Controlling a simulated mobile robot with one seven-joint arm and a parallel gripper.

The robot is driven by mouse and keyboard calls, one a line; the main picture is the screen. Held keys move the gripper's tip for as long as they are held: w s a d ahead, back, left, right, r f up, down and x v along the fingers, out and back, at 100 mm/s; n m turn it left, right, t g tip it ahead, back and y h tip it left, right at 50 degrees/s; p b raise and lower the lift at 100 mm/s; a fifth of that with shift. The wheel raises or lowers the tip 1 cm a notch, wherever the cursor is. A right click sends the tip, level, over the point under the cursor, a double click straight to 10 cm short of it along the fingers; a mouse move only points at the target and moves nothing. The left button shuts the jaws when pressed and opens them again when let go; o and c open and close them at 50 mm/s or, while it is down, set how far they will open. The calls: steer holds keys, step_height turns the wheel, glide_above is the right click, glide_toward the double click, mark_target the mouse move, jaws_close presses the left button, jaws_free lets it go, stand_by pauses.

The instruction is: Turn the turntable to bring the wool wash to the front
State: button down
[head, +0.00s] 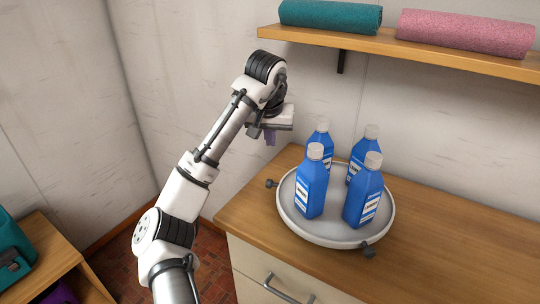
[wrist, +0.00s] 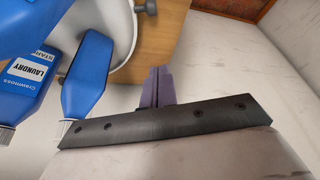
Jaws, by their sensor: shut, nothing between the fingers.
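The turntable (head: 334,230) is a round, pale grey tray on the wooden counter, with dark knobs at its left rim (head: 271,183) and front right rim (head: 369,251). Several similar blue bottles with pale caps stand upright on it, including a front left one (head: 311,188) and a front right one (head: 362,200). Labels are too small to tell which is the wool wash. In the wrist view, one bottle label (wrist: 27,70) reads "LAUNDRY". My gripper (head: 270,139) is shut and empty, above and behind the turntable's left side. Its purple fingers (wrist: 158,73) show in the wrist view, apart from the turntable.
A wall shelf (head: 370,45) holds a teal rolled towel (head: 330,16) and a pink one (head: 465,32). The counter (head: 450,240) has bare wood right of the turntable. A drawer handle (head: 288,290) is below. A low wooden unit (head: 50,250) stands at left.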

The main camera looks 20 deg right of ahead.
steer(key=p+x, duration=0.1)
steer(key=x, duration=0.7)
steer(key=shift+w+f, duration=0.1)
steer(key=shift+f, duration=0.1)
steer(key=shift+s+a+f+p, duration=0.2)
steer(key=shift+s+a+f, duration=0.05)
steer(key=shift+s+f, duration=0.2)
steer(key=shift+s+a+f+p, duration=0.2)
steer(key=shift+s+a+f, duration=0.05)
steer(key=shift+s+f, duration=0.25)
steer(key=shift+s+a+f, duration=0.2)
steer(key=shift+s+f, duration=0.15)
steer(key=shift+s, duration=0.2)
